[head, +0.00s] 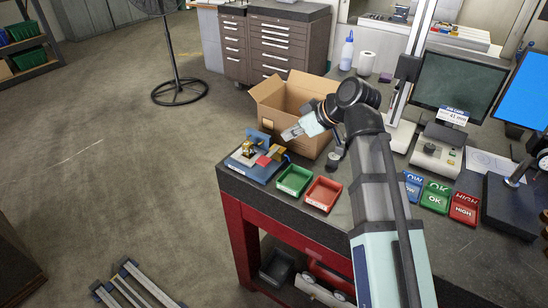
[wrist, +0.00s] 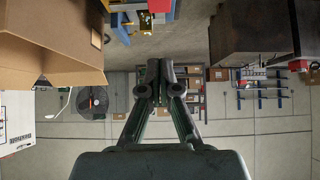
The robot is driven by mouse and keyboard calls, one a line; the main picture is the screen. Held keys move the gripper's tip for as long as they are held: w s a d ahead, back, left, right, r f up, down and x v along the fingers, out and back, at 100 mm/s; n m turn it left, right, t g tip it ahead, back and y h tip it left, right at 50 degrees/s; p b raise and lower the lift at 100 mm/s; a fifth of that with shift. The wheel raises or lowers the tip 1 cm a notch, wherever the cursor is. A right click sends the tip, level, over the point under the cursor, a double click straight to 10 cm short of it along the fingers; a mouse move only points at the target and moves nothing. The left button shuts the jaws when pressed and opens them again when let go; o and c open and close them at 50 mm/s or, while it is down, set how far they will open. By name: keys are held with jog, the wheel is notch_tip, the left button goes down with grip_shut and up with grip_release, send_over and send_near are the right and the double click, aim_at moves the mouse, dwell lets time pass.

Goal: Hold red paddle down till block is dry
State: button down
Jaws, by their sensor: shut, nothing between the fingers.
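The fixture (head: 250,172) is a small blue-based device at the table's left corner, with brass and grey parts on it. The red paddle (head: 264,161) is on its right side. A grey and brass piece sits at the fixture's middle; I cannot tell which part is the block or whether it is wet. My gripper (head: 290,134) is up and to the right of the paddle, in front of the cardboard box, apart from the fixture. In the wrist view my gripper (wrist: 160,70) is shut and empty. There the red paddle (wrist: 160,5) shows at the top edge, partly cut off.
An open cardboard box (head: 288,104) stands behind my gripper. A green tray (head: 294,180) and a red tray (head: 323,193) lie right of the fixture. Labelled blue, green and red bins (head: 464,209) and a monitor (head: 458,82) are farther right. The floor at left is mostly open.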

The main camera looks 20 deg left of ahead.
jog(key=p, duration=0.3)
send_over(268, 164)
jog(key=f, duration=0.7)
jog(key=shift+w, duration=0.25)
jog(key=shift+d+f+p, duration=0.1)
jog(key=shift+f+p, duration=0.2)
jog(key=shift+f, duration=0.65)
jog(key=shift+f+p, duration=0.3)
jog(key=shift+f, duration=0.8)
jog(key=shift+s+f+b, duration=0.15)
jog(key=shift+f+b, duration=0.35)
jog(key=shift+b, duration=0.4)
jog(key=f+t+b, duration=0.1)
jog(key=b, duration=0.3)
jog(key=shift+s+f+n+t+h, duration=0.15)
jog(key=shift+f+n+t+h, duration=0.15)
jog(key=shift+n+t, duration=0.1)
jog(key=shift+s, duration=0.1)
